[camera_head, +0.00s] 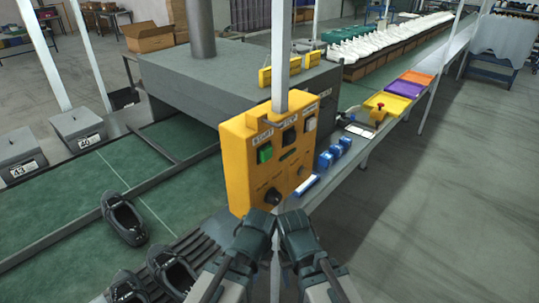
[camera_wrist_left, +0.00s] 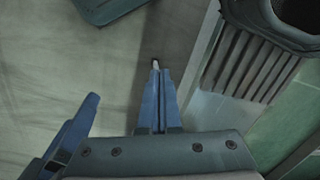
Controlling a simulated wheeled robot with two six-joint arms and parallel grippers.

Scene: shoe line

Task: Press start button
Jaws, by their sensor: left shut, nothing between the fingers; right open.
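The yellow control box (camera_head: 237,165) stands on a post at the centre of the head view. Its green start button (camera_head: 264,154) sits at the upper left of its face, under a START label.
Black shoes (camera_head: 123,219) lie on the green conveyor (camera_head: 150,190) at left. A grey machine housing (camera_head: 215,80) stands behind the box. Blue items (camera_head: 340,146) and coloured trays (camera_head: 388,103) lie along the side ledge. Open floor (camera_head: 450,200) is on the right.

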